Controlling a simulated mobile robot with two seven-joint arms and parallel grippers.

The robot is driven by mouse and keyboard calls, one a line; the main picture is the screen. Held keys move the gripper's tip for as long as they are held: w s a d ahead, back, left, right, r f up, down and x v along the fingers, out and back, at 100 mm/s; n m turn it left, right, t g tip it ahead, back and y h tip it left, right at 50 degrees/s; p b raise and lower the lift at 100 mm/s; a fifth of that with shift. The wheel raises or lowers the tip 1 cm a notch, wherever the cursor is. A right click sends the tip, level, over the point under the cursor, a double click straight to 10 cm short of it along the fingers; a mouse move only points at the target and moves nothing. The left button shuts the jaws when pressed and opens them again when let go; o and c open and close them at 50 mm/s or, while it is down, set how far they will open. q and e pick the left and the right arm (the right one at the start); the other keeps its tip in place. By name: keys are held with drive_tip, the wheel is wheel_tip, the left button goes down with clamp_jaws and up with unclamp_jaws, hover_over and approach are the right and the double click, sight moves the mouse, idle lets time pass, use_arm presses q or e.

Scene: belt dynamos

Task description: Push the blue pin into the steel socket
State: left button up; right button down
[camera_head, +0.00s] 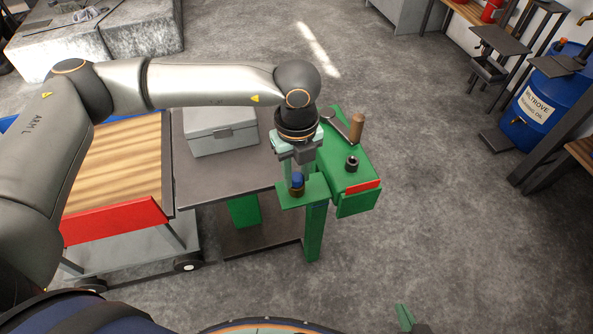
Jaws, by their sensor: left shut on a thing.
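The blue pin (297,179) has a rounded blue top and a darker brownish lower part. It stands about upright at the green plate (317,187); whether it touches the plate or sits in a hole there I cannot tell. A short dark metal cylinder with an opening on top, seemingly the steel socket (352,162), stands on the green block to the right of the gripper, apart from the pin. A small green piece at the bottom edge may be my right gripper (405,317); its jaws cannot be made out.
A grey box (221,131) stands on the dark table (238,174) to the left. A wooden-topped cart (120,165) stands further left.

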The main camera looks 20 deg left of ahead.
sight(296, 176)
use_arm(q)
clamp_jaws()
drive_tip(key=shift+r, duration=0.15)
drive_tip(key=shift+r+p, duration=1.15)
drive_tip(key=shift+r, duration=1)
